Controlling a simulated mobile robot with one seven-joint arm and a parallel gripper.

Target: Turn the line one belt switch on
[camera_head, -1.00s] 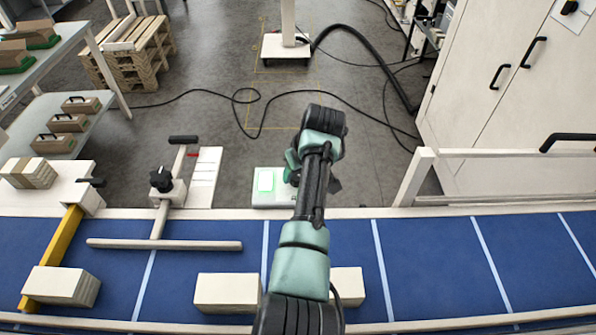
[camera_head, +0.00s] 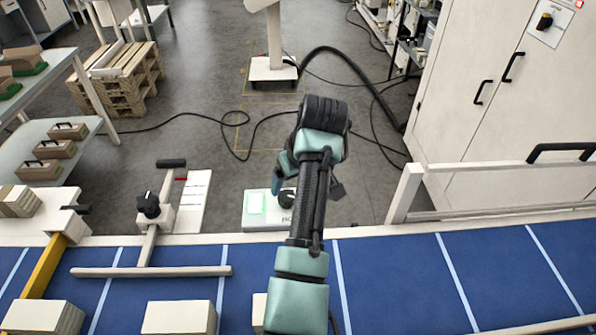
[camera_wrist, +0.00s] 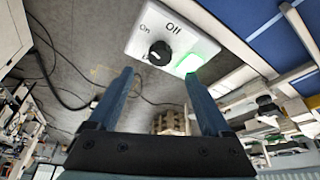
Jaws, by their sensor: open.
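The switch box (camera_wrist: 178,38) is a white panel with a black rotary knob (camera_wrist: 160,53), the words On and Off and a glowing green window (camera_wrist: 190,64). In the head view the box (camera_head: 270,223) stands at the far edge of the blue belt, its green window (camera_head: 256,203) lit and its knob (camera_head: 287,199) partly behind my arm. My gripper (camera_wrist: 158,76) is open and empty, its two fingers pointing toward the panel on either side of the knob in the picture. Whether they touch the knob, and exactly where it points, I cannot tell.
The blue belt (camera_head: 390,270) carries pale boxes (camera_head: 178,318). A guide bar with a black clamp knob (camera_head: 148,204) stands left of the switch. A white rail (camera_head: 500,164) and cabinet (camera_head: 480,125) with another rotary switch (camera_head: 545,21) are right. Cables cross the floor.

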